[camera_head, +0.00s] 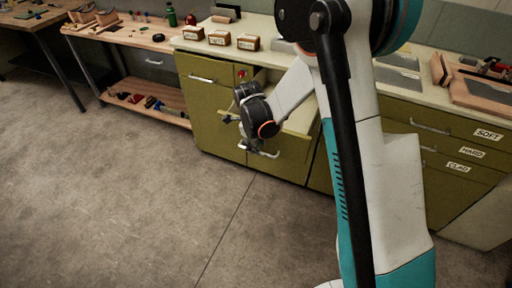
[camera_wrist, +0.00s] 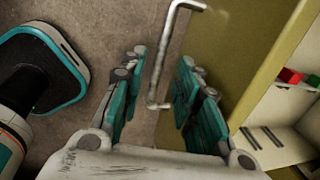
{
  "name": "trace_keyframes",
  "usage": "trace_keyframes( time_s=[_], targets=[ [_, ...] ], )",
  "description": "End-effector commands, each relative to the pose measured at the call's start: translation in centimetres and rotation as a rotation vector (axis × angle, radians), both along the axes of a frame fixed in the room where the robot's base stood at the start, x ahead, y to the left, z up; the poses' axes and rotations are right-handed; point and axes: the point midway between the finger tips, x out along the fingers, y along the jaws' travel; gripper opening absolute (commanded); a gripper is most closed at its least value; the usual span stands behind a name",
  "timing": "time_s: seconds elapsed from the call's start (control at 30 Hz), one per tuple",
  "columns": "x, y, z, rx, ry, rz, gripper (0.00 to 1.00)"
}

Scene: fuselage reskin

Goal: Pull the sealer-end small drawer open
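An olive drawer (camera_head: 290,147) in the green cabinet stands pulled out, its pale inside showing behind the front panel. Its silver bar handle (camera_head: 270,155) is low on the front, and the handle also shows in the wrist view (camera_wrist: 170,45). My gripper (camera_head: 250,146) is at the drawer front beside this handle. In the wrist view my gripper (camera_wrist: 158,95) has its teal fingers apart, with the near end of the handle between them and gaps on both sides. Which drawer is the sealer-end one, I cannot tell for sure.
Small red and green items (camera_wrist: 290,76) lie in the pale open compartment. Another closed drawer with a handle (camera_head: 202,79) is to the left. Labelled wooden boxes (camera_head: 219,38) stand on the counter. Drawers at right carry SOFT, HARD and CLAD labels (camera_head: 488,134). The floor (camera_head: 130,190) in front is clear.

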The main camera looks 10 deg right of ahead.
Motion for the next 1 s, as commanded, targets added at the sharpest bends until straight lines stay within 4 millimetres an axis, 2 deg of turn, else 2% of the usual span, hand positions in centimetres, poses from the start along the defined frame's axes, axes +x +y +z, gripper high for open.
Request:
trace_keyframes(
  time_s=[0.1, 0.3, 0.5, 0.67, 1.0],
  targets=[
    [-0.4, 0.3, 2.4, 0.0, 0.0, 0.001, 0.3],
    [-1.0, 0.7, 6.0, 0.0, 0.0, 0.002, 0.3],
    [-1.3, 1.0, 8.3, 0.0, 0.0, 0.002, 0.3],
    [-1.5, 1.1, 8.9, 0.0, 0.0, 0.001, 0.3],
    [-1.4, 1.1, 8.9, 0.0, 0.0, 0.001, 0.3]
  ],
)
